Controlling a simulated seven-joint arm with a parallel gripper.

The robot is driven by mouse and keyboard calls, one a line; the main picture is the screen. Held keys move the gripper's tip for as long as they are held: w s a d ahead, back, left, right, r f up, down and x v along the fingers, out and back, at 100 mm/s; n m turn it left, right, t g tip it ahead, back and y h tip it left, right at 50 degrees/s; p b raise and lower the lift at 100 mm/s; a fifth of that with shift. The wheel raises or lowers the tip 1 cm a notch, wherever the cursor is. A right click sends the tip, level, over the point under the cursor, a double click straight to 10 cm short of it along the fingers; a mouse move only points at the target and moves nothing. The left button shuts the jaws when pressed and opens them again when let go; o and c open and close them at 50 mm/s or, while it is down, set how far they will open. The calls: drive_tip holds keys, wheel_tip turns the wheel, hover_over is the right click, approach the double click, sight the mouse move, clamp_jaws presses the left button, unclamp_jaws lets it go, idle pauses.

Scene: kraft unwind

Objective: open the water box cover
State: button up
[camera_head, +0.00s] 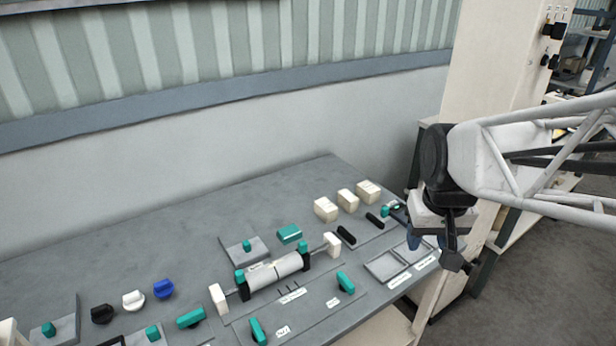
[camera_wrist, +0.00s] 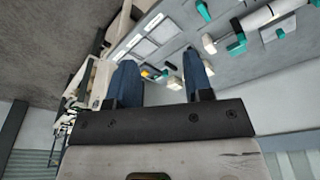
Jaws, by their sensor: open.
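No part is clearly marked as the water box cover, so I cannot tell for sure which one it is. One candidate is a flat grey plate with a teal knob (camera_head: 258,254), lying near the back of the bench. Another is a teal block (camera_head: 289,233) just right of it.
A white roller (camera_head: 273,271) with teal and black end mounts lies mid-bench. Three cream blocks (camera_head: 347,200) stand at the back right. Empty grey trays (camera_head: 384,267) lie near my gripper. Black, white and blue knobs (camera_head: 133,300) are at left. The back of the bench is mostly clear.

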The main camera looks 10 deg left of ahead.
drive_tip(key=w+a+f+n, duration=0.2)
drive_tip(key=w+a+f, duration=0.1)
drive_tip(key=w+a, duration=0.65)
drive_tip(key=n+g, duration=0.2)
drive_tip(key=n, duration=0.3)
hover_over(247, 244)
drive_tip(key=f, duration=1.8)
drive_tip(key=shift+d, duration=0.2)
drive_tip(key=shift+a+f, duration=0.15)
drive_tip(key=shift+a, duration=0.05)
drive_tip(key=shift+f, duration=3.9)
drive_tip(key=shift+c, duration=0.2)
clamp_jaws()
